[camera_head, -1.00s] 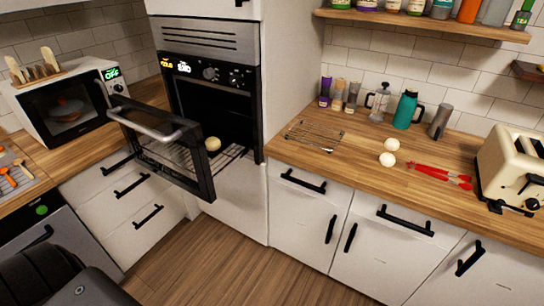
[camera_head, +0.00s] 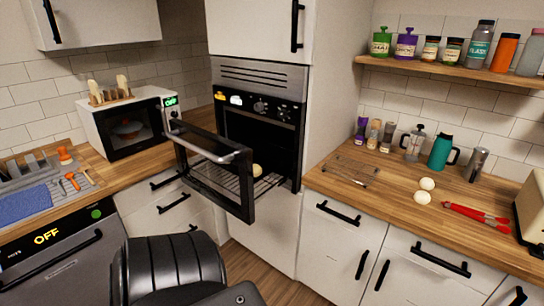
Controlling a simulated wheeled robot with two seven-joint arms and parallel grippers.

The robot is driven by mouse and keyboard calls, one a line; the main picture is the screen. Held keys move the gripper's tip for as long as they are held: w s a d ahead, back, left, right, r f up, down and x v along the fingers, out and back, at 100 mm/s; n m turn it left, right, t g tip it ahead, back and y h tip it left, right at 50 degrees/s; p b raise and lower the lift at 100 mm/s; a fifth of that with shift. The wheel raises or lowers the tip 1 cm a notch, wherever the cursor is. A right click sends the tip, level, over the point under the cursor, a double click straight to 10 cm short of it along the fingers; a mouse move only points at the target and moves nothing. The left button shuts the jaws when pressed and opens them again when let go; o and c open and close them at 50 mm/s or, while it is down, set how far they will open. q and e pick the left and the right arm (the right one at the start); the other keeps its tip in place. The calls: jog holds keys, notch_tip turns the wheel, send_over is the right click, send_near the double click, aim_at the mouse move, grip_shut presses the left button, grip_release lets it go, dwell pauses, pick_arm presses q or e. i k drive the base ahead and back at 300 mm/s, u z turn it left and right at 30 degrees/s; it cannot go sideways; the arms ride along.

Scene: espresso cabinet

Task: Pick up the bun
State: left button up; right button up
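A pale round bun (camera_head: 257,170) sits on the wire rack (camera_head: 268,182) at the oven opening, partly hidden by the oven door (camera_head: 213,172), which hangs open. Two more pale round items (camera_head: 427,184), which may be buns or eggs, lie close together on the right counter. A black rounded link of my own body shows at the bottom left. Neither gripper's fingers are in view.
The open oven door juts out, with a metal handle (camera_head: 203,143). Red tongs (camera_head: 476,211), a wire cooling rack (camera_head: 351,171), a teal flask (camera_head: 441,151) and a toaster (camera_head: 532,212) stand on the right counter. A microwave (camera_head: 128,123) stands left of the oven.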

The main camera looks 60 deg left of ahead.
aim_at(257, 169)
jog(key=z, duration=0.15)
jog(key=i, duration=1)
jog(key=u, duration=0.65)
jog(key=i, duration=0.7)
jog(key=u, duration=0.85)
